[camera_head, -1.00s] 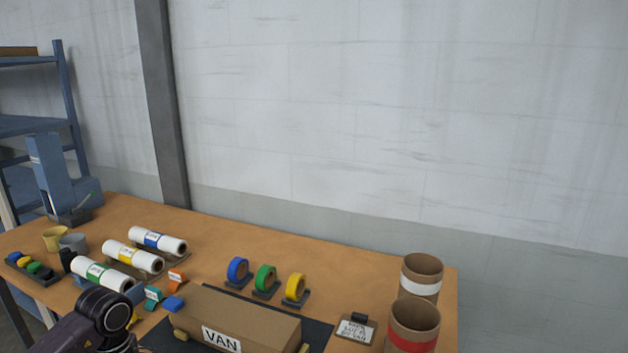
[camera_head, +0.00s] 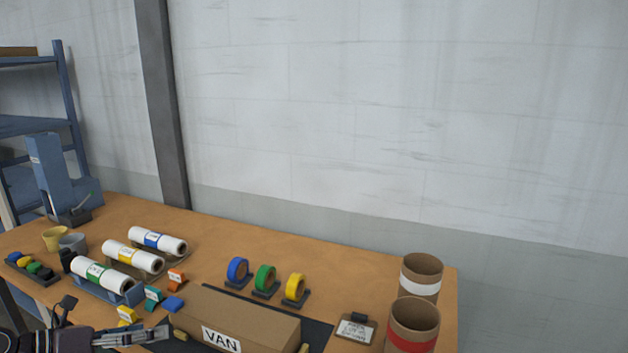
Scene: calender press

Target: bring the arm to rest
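My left gripper (camera_head: 150,337) is at the bottom left, in front of the table's near edge and pointing right. Its silver fingers are seen from the side, so I cannot tell whether they are open or shut. No object shows in it. Its tips are just left of the brown box marked VAN (camera_head: 240,318). My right gripper is out of view.
The wooden table (camera_head: 330,268) bears white rolls (camera_head: 133,257), blue, green and yellow tape rolls (camera_head: 265,279), small coloured blocks (camera_head: 176,279), a clipboard (camera_head: 356,329) and two cardboard tubes (camera_head: 413,322). A blue shelf (camera_head: 68,95) stands far left.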

